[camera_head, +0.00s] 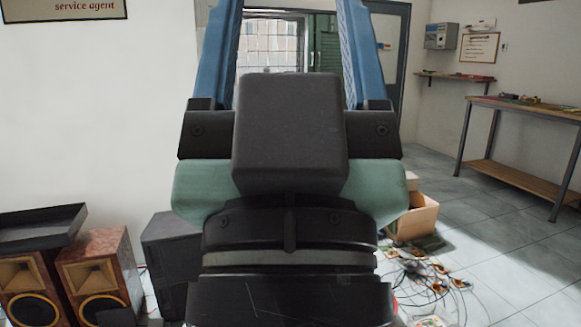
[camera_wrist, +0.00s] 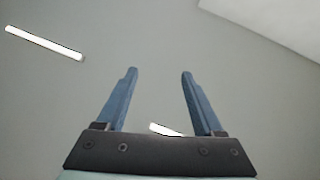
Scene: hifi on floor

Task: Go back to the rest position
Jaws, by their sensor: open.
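My gripper (camera_wrist: 159,72) points up at the ceiling in the wrist view, with its two blue fingers spread apart and nothing between them. In the head view my gripper (camera_head: 291,10) stands upright close to the camera, fingers pointing up and their tips cut off by the top edge. Its dark body hides the middle of the room.
Wood-fronted speakers (camera_head: 97,276) stand at lower left, with a black tray (camera_head: 40,228) on top. A cardboard box (camera_head: 416,219) and tangled cables (camera_head: 432,277) lie on the floor right of my arm. A workbench (camera_head: 520,181) stands at right. Floor before it is clear.

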